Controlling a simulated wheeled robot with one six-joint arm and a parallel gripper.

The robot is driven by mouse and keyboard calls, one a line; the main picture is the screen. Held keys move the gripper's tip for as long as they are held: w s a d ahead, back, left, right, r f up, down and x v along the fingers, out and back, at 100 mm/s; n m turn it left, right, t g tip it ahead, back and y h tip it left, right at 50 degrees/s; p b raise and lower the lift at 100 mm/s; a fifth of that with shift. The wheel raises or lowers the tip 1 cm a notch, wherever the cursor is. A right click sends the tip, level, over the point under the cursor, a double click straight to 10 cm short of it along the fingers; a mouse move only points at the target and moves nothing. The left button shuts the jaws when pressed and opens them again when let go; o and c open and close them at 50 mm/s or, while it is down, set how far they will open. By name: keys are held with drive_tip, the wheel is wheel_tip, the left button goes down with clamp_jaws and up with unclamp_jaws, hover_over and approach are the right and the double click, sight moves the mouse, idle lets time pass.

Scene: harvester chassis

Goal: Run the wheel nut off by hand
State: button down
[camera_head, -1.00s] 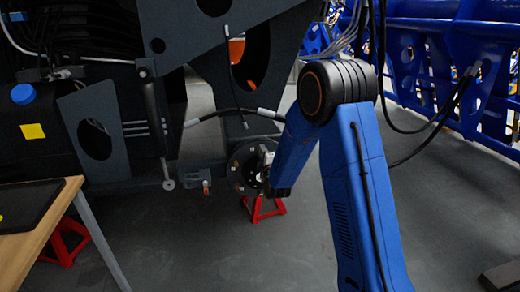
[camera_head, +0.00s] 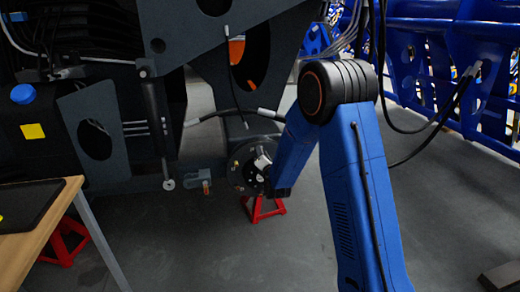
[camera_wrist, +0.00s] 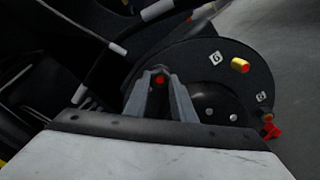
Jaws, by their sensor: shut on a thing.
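The round dark wheel hub (camera_wrist: 205,60) fills the right half of the wrist view. It also shows in the head view (camera_head: 237,175), low on the chassis, partly hidden by my arm. My gripper (camera_wrist: 160,78) is at the hub face, with its two grey fingers closed in on the wheel nut (camera_wrist: 159,80). Only a small orange-red spot of the nut shows between the fingers. The gripper also shows in the head view (camera_head: 262,166), small and partly hidden. A yellow stud or nut (camera_wrist: 240,65) stands on the hub to the right, beside a white number tag.
A red piece (camera_wrist: 270,131) sits at the hub's lower right edge. A black hose (camera_wrist: 95,65) with white ends passes close on the left. A red stand (camera_head: 264,208) is below the hub. A wooden table (camera_head: 45,225) stands at the left. The floor between is clear.

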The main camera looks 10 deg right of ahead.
drive_tip(key=shift+f, duration=0.1)
drive_tip(key=c, duration=1.4)
unclamp_jaws()
drive_tip(key=shift+c, duration=1.2)
drive_tip(key=shift+s, duration=0.1)
drive_tip(key=shift+s, duration=1)
drive_tip(key=m, duration=2.4)
